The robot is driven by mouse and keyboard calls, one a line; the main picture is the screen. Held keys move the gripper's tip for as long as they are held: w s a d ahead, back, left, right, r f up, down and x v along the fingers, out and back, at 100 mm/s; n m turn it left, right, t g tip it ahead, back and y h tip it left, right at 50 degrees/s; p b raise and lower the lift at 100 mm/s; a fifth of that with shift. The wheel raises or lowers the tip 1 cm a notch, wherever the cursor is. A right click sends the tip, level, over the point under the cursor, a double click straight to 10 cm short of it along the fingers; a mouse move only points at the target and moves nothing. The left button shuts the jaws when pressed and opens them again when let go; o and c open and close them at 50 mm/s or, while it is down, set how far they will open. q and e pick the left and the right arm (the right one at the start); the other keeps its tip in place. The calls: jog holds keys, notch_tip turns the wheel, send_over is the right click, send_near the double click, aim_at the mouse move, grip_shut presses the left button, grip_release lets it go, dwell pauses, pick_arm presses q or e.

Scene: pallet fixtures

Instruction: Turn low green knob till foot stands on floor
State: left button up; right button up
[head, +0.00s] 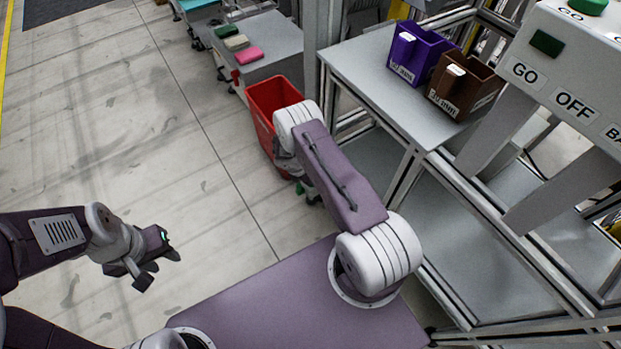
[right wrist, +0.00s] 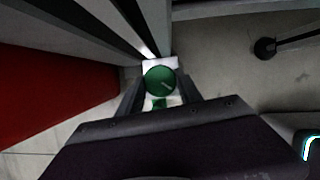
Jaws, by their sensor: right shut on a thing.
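The green knob (right wrist: 160,78), round with a pale mark on its face, shows in the right wrist view in front of a white block. My right gripper (right wrist: 161,93) is shut on it, one dark finger on each side. More green shows just below the knob between the fingers. In the head view my right arm hides most of this place, low beside the red bin. The foot under the knob is hidden, so I cannot tell whether it touches the floor. My left gripper (head: 160,270) is open and empty over bare floor.
The red bin (head: 264,112) stands close to my right arm; its red side (right wrist: 55,85) fills the left of the wrist view. A dark round foot on a rod (right wrist: 265,48) shows at right. A grey table (head: 370,75) holds purple and brown boxes. Floor at left is clear.

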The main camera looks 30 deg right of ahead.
jog(key=m+g+b, duration=0.1)
jog(key=m, duration=0.2)
jog(key=shift+w+f, duration=0.1)
jog(key=shift+f, duration=0.05)
jog(key=m+g+b, duration=0.1)
jog(key=m+b, duration=0.1)
jog(key=shift+w+m, duration=0.1)
jog(key=shift+m, duration=0.2)
jog(key=m+g+b, duration=0.1)
jog(key=m+b, duration=0.2)
jog(key=shift+m+y, duration=0.3)
jog(key=shift+y, duration=0.1)
jog(key=shift+d+m+g+b, duration=0.1)
jog(key=shift+m+g+b, duration=0.3)
jog(key=shift+m, duration=0.2)
jog(key=shift+r, duration=0.2)
jog(key=o, duration=1.4)
jog(key=shift+c, duration=0.2)
jog(key=shift+w, duration=0.1)
jog(key=shift+r, duration=0.1)
